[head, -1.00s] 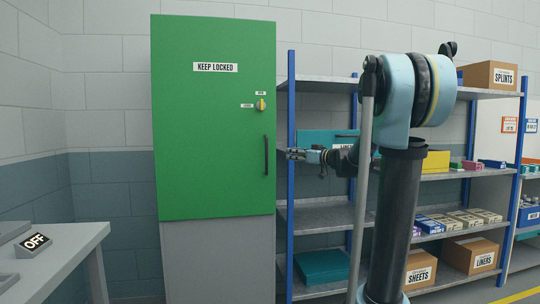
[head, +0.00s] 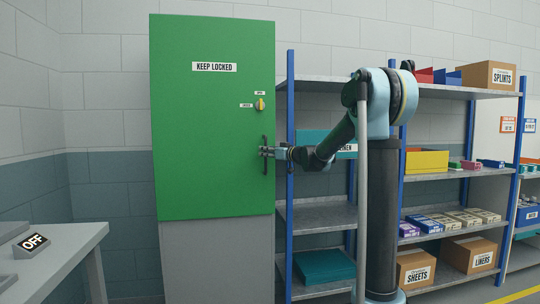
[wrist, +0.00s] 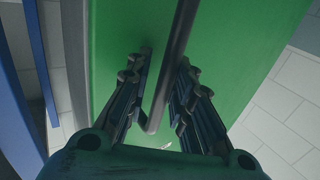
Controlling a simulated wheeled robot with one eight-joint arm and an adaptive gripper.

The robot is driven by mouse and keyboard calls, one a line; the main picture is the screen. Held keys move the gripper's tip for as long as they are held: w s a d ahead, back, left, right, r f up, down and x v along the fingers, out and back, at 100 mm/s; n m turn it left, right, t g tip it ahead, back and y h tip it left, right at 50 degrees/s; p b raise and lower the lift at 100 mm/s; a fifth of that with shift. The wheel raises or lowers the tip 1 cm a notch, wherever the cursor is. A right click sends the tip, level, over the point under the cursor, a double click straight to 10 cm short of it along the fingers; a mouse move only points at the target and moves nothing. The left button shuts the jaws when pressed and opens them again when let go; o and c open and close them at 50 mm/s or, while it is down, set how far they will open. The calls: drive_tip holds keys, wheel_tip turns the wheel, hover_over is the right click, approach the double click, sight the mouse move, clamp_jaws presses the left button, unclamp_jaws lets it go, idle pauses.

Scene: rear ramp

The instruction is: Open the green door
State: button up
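The green door (head: 210,130) is shut on a tall grey cabinet (head: 215,255) and bears a "KEEP LOCKED" label. A yellow knob (head: 259,104) stands upright near its right edge, with small labels above and to its left. Below it is the dark vertical handle (head: 265,165). My gripper (head: 265,152) is at the handle. In the wrist view the handle (wrist: 174,60) runs between the two fingers (wrist: 162,78) of my gripper; they are apart with gaps showing, so it is open around the bar.
A blue-post shelf rack (head: 290,190) stands right beside the cabinet, behind my arm, with bins and boxes. The floor before the cabinet is hidden below the picture.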

drive_tip(key=shift+w+a, duration=0.1)
drive_tip(key=shift+a, duration=0.05)
clamp_jaws()
